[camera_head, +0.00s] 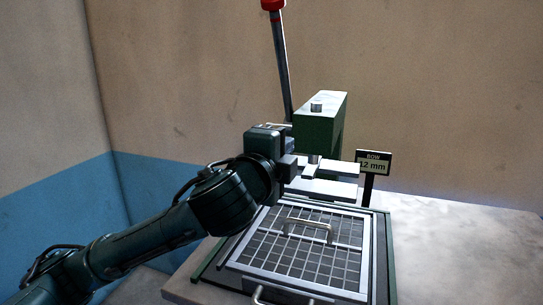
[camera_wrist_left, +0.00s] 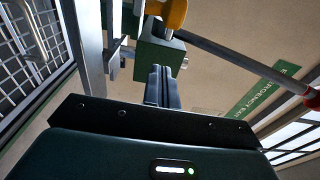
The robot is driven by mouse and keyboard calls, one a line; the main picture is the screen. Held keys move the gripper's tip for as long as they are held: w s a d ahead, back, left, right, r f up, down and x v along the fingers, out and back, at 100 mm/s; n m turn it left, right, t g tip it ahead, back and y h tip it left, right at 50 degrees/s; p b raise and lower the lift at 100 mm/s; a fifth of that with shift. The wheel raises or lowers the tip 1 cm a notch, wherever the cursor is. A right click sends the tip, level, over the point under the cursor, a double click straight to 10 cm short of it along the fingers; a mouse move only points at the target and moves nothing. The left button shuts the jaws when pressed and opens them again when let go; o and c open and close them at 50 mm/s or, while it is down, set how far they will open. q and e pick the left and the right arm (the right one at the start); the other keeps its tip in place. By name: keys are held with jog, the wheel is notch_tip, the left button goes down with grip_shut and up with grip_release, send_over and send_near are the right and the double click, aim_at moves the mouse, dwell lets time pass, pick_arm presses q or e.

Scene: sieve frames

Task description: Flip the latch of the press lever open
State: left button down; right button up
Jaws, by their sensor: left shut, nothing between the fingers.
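The press lever (camera_head: 282,68) is a grey rod with a red knob (camera_head: 272,4), rising steeply beside the green press head (camera_head: 320,122). In the left wrist view the lever (camera_wrist_left: 240,62) runs to its red knob (camera_wrist_left: 311,96) at the right edge. A yellow-orange rounded part (camera_wrist_left: 173,14), possibly the latch, sits at the lever's base by a green block (camera_wrist_left: 158,54). My left gripper (camera_head: 289,165) is at the press's left side. In the wrist view its fingers (camera_wrist_left: 161,78) are shut and empty, pointing toward the green block; contact is unclear. The latch is not discernible in the head view.
A sieve frame with a grid (camera_head: 300,252) and metal handle (camera_head: 308,226) lies in front of the press. A small sign (camera_head: 374,162) reading "BOW" and "2 mm" stands right of it. The table (camera_head: 460,250) is clear on the right. Walls stand behind and left.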

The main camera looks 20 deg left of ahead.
pick_arm(q)
jog(key=shift+w+a, duration=0.3)
jog(key=shift+a, duration=0.65)
jog(key=shift+w+a, duration=0.25)
jog(key=shift+a, duration=0.65)
pick_arm(e)
jog(key=shift+r, duration=0.15)
pick_arm(q)
jog(key=shift+a+h+p, duration=0.15)
jog(key=shift+h+p, duration=0.2)
jog(key=shift+h, duration=0.05)
pick_arm(e)
jog(key=shift+a+r, duration=0.1)
jog(key=shift+r, duration=0.1)
pick_arm(q)
jog(key=shift+a+m, duration=0.15)
jog(key=shift+m, duration=0.15)
pick_arm(e)
jog(key=shift+a, duration=0.15)
